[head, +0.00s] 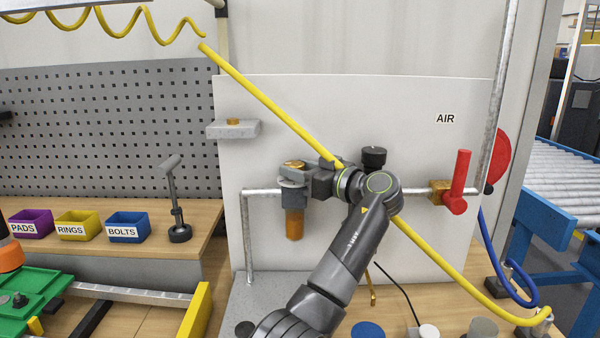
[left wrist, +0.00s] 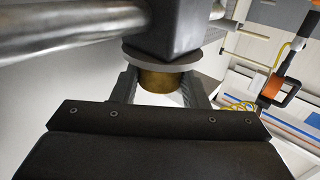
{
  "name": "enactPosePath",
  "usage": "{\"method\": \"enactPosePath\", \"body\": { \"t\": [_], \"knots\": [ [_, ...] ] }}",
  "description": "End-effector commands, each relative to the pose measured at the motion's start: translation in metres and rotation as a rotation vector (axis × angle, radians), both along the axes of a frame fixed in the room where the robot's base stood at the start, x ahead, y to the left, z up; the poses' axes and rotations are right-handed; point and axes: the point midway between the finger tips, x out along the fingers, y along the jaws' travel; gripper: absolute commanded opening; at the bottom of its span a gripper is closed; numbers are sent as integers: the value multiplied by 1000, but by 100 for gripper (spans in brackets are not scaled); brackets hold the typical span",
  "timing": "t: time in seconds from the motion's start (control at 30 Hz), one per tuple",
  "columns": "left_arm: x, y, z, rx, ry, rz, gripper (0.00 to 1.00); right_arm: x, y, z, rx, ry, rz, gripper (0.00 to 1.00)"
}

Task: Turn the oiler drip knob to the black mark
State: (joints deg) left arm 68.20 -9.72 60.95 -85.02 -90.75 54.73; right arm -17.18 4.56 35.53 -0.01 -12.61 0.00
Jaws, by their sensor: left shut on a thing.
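The oiler (head: 295,222) sits on the metal pipe at the middle of the white panel, with an amber bowl hanging below. Its brass drip knob (head: 294,165) is on top, and it also shows in the left wrist view (left wrist: 158,82), under a grey disc. My left gripper (head: 297,174) reaches the oiler from the right, its fingers shut on the knob from both sides. In the left wrist view the gripper (left wrist: 160,88) has one finger on each side of the knob. I cannot make out the black mark. My right gripper is not in view.
A black knob (head: 374,157) stands just behind my left wrist. A red valve handle (head: 459,181) is to the right on the pipe. A yellow hose (head: 262,96) crosses near my wrist. A small grey shelf (head: 222,130) with a brass piece is at upper left.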

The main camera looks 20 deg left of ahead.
Motion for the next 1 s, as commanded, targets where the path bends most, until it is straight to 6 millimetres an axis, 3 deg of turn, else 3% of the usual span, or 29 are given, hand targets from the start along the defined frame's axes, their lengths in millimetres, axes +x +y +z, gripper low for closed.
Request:
{"method": "enactPosePath", "body": {
  "t": [0.27,0.3,0.47,0.77,1.0],
  "knots": [
    [0,0,-2,-3,5,1,18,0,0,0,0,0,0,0],
    [0,0,-2,-3,5,1,43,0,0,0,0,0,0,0],
    [0,0,-2,-2,3,0,62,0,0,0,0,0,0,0],
    [0,0,1,-1,0,0,62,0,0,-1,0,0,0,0],
    [0,0,32,0,-3,1,62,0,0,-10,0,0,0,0]
  ]
}}
